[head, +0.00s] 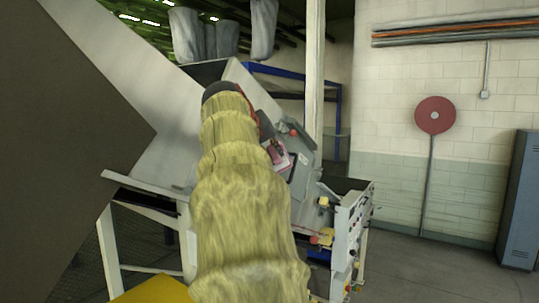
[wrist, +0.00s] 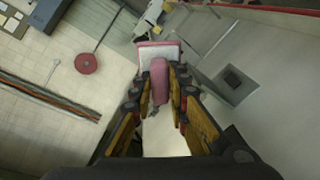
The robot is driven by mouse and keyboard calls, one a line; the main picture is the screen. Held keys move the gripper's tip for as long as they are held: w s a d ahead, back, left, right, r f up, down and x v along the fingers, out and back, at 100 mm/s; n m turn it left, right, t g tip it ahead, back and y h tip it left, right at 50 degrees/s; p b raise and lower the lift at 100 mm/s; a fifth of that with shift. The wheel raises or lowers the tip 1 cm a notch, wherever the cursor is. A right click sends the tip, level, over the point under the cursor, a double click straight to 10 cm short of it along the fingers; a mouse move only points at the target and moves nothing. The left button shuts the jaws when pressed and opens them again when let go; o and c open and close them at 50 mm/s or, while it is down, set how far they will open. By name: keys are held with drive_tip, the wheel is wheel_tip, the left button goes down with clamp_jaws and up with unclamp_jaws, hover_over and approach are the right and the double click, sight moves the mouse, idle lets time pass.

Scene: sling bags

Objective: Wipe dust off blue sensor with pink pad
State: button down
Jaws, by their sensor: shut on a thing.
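My gripper (wrist: 161,82) is shut on the pink pad (wrist: 159,53), whose pink and white end sticks out past the fingertips in the wrist view. Part of the pad shows between the two fingers. In the head view the pad (head: 280,157) shows as a small pink and white patch just right of my yellow-sleeved arm, in front of the grey machine. My arm hides most of the gripper there. I cannot make out the blue sensor in either view.
A grey sloped machine (head: 148,92) stands behind and left of my arm. A control panel (head: 349,222) is on its right end. A red disc on a pole (head: 435,115) and a blue locker (head: 518,205) stand right, beyond open floor.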

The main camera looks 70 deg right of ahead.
drive_tip(key=shift+s+a+f+b, duration=0.35)
drive_tip(key=shift+s+f+b, duration=0.3)
drive_tip(key=shift+s, duration=0.15)
drive_tip(key=w+r+p, duration=0.1)
drive_tip(key=w+d+r+p, duration=0.1)
drive_tip(key=w, duration=0.1)
drive_tip(key=w+d+r+p, duration=0.1)
drive_tip(key=shift+w+p, duration=0.3)
drive_tip(key=shift+p, duration=0.1)
drive_tip(key=shift+r, duration=0.1)
drive_tip(key=v, duration=0.6)
idle(0.4)
drive_tip(key=shift+a, duration=0.1)
drive_tip(key=v, duration=0.3)
idle(0.3)
